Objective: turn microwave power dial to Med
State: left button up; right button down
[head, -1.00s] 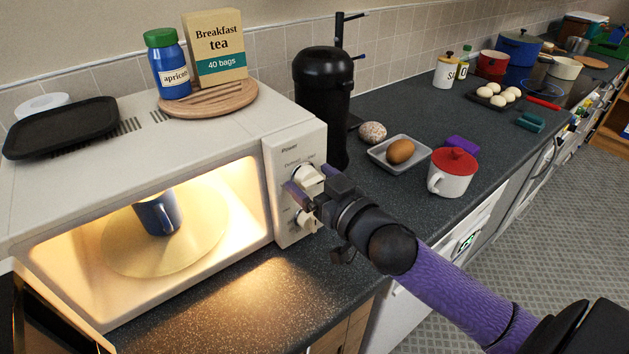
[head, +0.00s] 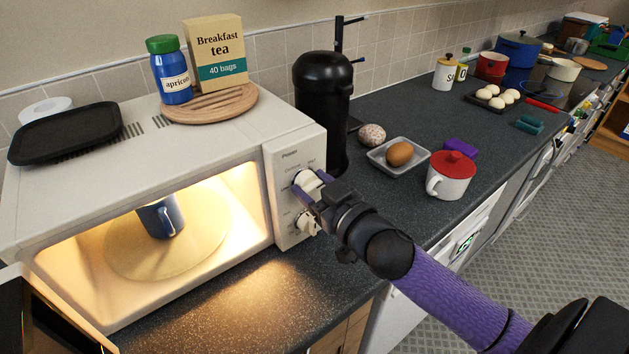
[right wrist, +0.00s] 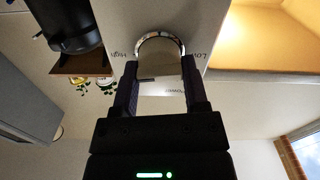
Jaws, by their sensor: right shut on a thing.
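The white microwave (head: 85,195) stands on the counter at the left with its lit inside showing. Its power dial (head: 308,179) is the upper knob on the control panel (head: 279,165); a second knob (head: 307,223) sits below it. My right gripper (head: 305,188) is shut on the power dial. In the right wrist view the fingers (right wrist: 160,85) stand on both sides of the dial (right wrist: 160,55), with High and Low printed beside it, upside down. The dial's setting cannot be told clearly. My left gripper is out of view.
A blue mug (head: 160,217) stands inside on the turntable (head: 200,240). The microwave's door (head: 45,315) is open at lower left. A tea box (head: 215,50) and jar (head: 168,70) stand on top. A black urn (head: 322,100) stands close behind the panel; a red-lidded mug (head: 450,177) is right.

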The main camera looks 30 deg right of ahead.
jog(key=n+p, duration=0.1)
jog(key=n, duration=0.1)
jog(key=shift+r+n+p, duration=0.1)
jog(key=shift+n+p, duration=0.25)
jog(key=shift+n, duration=0.05)
jog(key=n+p, duration=0.1)
jog(key=n, duration=0.1)
jog(key=shift+a+n, duration=0.1)
jog(key=shift+n, duration=0.2)
jog(key=n+p, duration=0.1)
jog(key=n, duration=0.2)
jog(key=shift+f+n+p, duration=0.2)
jog(key=shift+n+p, duration=0.15)
jog(key=shift+n, duration=0.45)
jog(key=shift+c, duration=0.6)
grip_release()
